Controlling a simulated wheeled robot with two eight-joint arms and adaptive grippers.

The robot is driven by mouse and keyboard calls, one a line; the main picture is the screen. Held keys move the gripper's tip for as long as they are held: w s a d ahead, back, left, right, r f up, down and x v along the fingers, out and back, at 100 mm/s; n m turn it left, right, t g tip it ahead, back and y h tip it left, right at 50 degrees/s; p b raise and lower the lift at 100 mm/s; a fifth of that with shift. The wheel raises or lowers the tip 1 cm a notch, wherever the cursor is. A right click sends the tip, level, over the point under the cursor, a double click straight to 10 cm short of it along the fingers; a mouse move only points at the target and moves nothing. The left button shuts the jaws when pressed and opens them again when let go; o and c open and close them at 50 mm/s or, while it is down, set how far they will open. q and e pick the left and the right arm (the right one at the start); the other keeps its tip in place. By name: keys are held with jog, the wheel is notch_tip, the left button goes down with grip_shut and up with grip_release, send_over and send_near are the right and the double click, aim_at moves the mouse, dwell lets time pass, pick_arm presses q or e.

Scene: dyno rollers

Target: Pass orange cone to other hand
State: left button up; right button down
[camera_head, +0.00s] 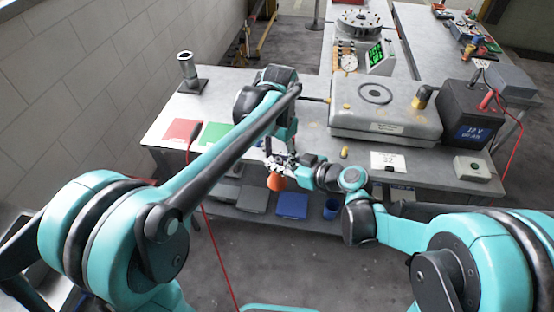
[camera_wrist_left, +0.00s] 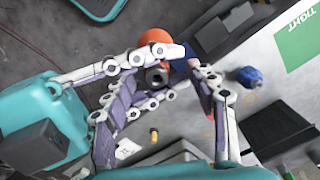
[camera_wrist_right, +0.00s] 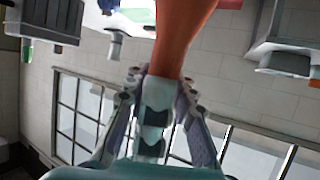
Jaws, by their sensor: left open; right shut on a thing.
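The orange cone (camera_head: 277,182) hangs below the two grippers, off the front edge of the bench. In the right wrist view the cone (camera_wrist_right: 181,38) rises from between the fingers of my right gripper (camera_wrist_right: 160,88), which is shut on its narrower part. My right gripper (camera_head: 291,171) comes in from the right in the head view. My left gripper (camera_head: 277,153) is open, just above and close to the cone and the right gripper. In the left wrist view the cone (camera_wrist_left: 155,37) shows beyond overlapping fingers. Contact between the left fingers and the cone cannot be told.
The bench (camera_head: 160,135) stands behind the grippers, with red (camera_head: 180,131) and green (camera_head: 215,133) mats and a large grey machine (camera_head: 385,115). A dark battery box (camera_head: 467,115) is at right. Blue bins (camera_head: 292,205) sit on the shelf below. Floor in front is clear.

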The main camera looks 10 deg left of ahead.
pick_arm(q)
notch_tip(320, 180, up, 2)
jog(key=shift+d+r, duration=0.1)
jog(key=shift+r, duration=0.1)
pick_arm(e)
jog(key=shift+s+a, duration=0.1)
pick_arm(q)
jog(key=shift+s+a+r+n, duration=0.3)
jog(key=shift+a+r+n, duration=0.1)
jog(key=shift+a+r, duration=0.3)
pick_arm(e)
jog(key=shift+f, duration=0.1)
pick_arm(q)
jog(key=s+a+f+n+t, duration=0.2)
jog(key=s+a+n+t, duration=0.1)
jog(key=s+a, duration=0.3)
jog(key=s+a+f+n+t, duration=0.3)
jog(key=s+a+t, duration=0.1)
jog(key=s, duration=0.5)
jog(key=shift+s+a, duration=0.35)
jog(key=shift+a, duration=0.5)
